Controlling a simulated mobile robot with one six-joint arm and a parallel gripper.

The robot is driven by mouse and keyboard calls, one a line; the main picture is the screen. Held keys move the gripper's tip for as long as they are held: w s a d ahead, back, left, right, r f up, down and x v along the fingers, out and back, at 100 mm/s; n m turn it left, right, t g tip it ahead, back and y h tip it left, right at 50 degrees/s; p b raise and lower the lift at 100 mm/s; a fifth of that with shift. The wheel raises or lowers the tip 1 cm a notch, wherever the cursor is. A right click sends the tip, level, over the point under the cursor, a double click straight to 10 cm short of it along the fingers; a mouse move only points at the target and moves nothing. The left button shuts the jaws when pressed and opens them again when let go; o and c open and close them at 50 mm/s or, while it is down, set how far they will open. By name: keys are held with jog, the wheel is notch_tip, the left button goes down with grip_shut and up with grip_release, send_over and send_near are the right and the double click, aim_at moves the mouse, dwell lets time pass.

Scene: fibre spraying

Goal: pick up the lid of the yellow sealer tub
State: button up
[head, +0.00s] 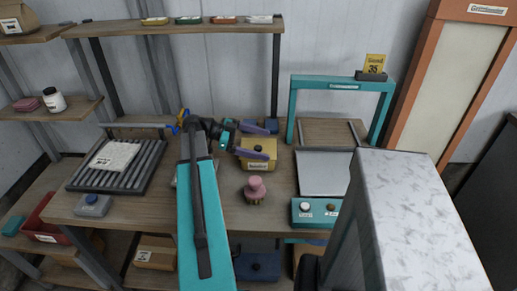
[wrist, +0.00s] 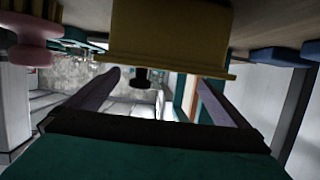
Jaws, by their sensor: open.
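The yellow sealer tub (head: 259,161) stands upright on the workbench, with a label on its front. Its lid (head: 262,144) is on top and has a small dark knob (head: 257,148). My gripper (head: 268,141) reaches in from the left at lid height, its two purple-grey fingers spread apart. In the wrist view the picture is upside down: the tub (wrist: 170,30) hangs from the top, with the lid's rim (wrist: 190,71) and black knob (wrist: 142,77) below. The knob shows between the open fingers (wrist: 159,77); contact cannot be told.
A pink-topped round object (head: 255,188) stands just in front of the tub. A teal-framed press (head: 318,211) is to the right. A slatted rack (head: 120,165) with a pale block lies left. A shelf (head: 180,27) with small trays runs above the back.

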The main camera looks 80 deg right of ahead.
aim_at(268, 148)
jog(key=shift+p+x, duration=0.35)
jog(key=shift+x, duration=1.25)
jog(key=c, duration=0.7)
jog(key=shift+r, duration=0.15)
jog(key=shift+r+b, duration=1)
jog(key=shift+r, duration=3.9)
